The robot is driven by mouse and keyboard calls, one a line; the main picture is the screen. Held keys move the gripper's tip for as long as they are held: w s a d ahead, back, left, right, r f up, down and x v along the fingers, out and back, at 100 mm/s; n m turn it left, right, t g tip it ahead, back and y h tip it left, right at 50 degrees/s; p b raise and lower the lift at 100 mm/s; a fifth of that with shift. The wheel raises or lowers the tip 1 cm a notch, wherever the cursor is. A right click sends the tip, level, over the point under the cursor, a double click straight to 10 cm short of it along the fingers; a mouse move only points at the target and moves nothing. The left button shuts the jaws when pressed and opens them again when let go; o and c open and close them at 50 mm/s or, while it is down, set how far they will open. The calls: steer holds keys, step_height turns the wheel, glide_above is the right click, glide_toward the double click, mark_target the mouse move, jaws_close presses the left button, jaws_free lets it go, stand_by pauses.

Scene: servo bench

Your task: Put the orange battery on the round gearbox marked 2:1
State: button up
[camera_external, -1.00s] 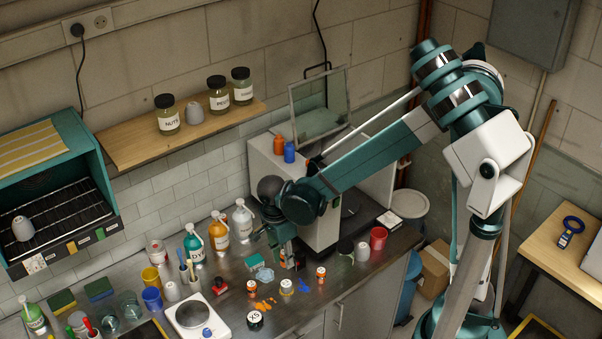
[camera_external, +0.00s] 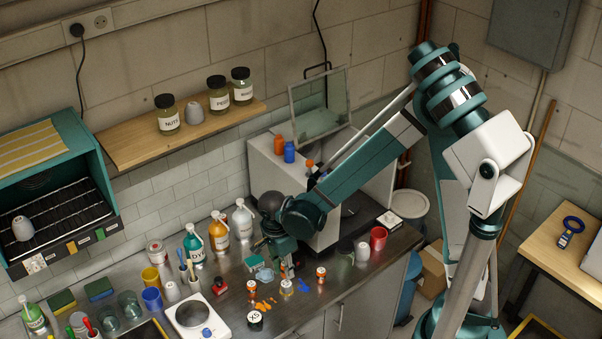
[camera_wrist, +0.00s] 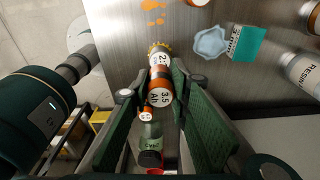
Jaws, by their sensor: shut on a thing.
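My gripper (camera_wrist: 163,82) is shut on an orange battery (camera_wrist: 157,77) with a white end marked 3.5 Ah, held between its green pads in the wrist view. The round gearbox marked 2:1 (camera_wrist: 158,56), pale with a yellow toothed rim, lies just beyond the battery's far end. The battery hides part of it, and I cannot tell whether the two touch. In the external view my gripper (camera_external: 286,268) points down right above the gearbox (camera_external: 286,287) on the metal bench; the fingers mostly hide the battery there.
A red cup (camera_external: 378,238) stands right. Bottles (camera_external: 219,234) line the wall.

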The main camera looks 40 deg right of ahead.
mark_target(284, 262)
steer(key=shift+f, duration=0.1)
steer(key=shift+f, duration=2)
steer(key=shift+f, duration=0.1)
steer(key=o, duration=0.9)
steer(key=shift+a+r, duration=0.25)
steer(key=shift+r, duration=1.8)
steer(key=shift+a+r, duration=0.25)
steer(key=shift+r, duration=1.75)
steer(key=shift+a+r, duration=0.25)
steer(key=shift+r, duration=1.8)
steer(key=shift+w+d+r, duration=0.1)
